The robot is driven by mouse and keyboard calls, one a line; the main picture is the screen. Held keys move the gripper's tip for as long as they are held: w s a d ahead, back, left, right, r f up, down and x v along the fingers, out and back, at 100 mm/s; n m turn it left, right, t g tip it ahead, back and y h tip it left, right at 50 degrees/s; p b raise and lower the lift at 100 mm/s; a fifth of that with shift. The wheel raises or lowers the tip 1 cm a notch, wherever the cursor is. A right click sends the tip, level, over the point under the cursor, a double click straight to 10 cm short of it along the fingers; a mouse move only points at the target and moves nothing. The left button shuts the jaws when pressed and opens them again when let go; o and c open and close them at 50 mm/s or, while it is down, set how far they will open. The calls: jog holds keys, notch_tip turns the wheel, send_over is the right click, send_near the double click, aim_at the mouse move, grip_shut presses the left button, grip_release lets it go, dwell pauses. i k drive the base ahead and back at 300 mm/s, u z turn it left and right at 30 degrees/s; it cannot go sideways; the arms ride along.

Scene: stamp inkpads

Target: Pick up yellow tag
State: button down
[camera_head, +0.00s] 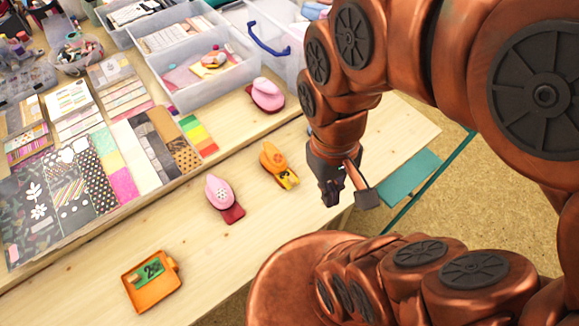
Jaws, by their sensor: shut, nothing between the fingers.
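A small yellow piece (288,181), which may be the yellow tag, sits at the front end of an orange punch (273,161) on the wooden table. Its exact shape is too small to tell. My gripper (348,197) is shut and empty. In the picture it is to the right of the yellow piece, apart from it, near the table's right edge.
Two pink punches (220,193) (267,93) stand on the table (205,245). An orange tray (150,293) with a green item is at lower left. Patterned papers (95,165) and clear plastic bins (205,70) fill the left and back. Bare wood lies between the punches.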

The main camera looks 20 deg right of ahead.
aim_at(287, 179)
jog(key=u, duration=1.4)
jog(key=k, duration=0.7)
jog(key=u, duration=0.3)
